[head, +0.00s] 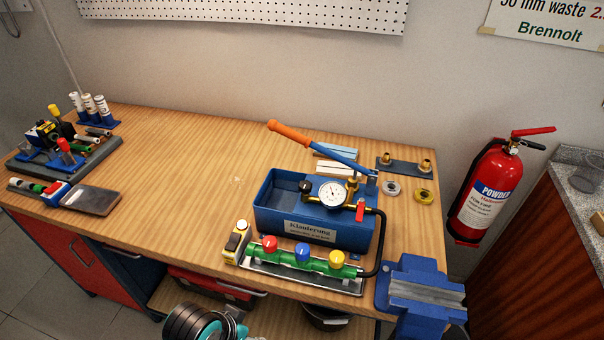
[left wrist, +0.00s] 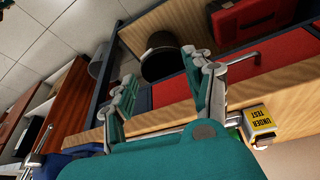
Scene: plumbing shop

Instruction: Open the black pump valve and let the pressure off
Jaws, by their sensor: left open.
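The test pump is a blue tank (head: 268,212) on the bench near its right end, with an orange-gripped blue lever (head: 290,132) and a round white gauge (head: 332,194). A small black valve knob (head: 306,187) sits just left of the gauge. A red-handled tap (head: 360,210) sits to its right, by a black hose (head: 381,245). My left gripper (left wrist: 162,72) is open and empty in the left wrist view, in front of the bench; neither the pump nor its valve is identifiable there. In the head view its arm shows at the bottom edge, fingers not clear. My right gripper is not in view.
A green manifold (head: 320,261) with red, blue and yellow knobs lies before the tank. A blue vise (head: 420,285) is at the right corner. The bench's middle-left (head: 180,165) is clear.

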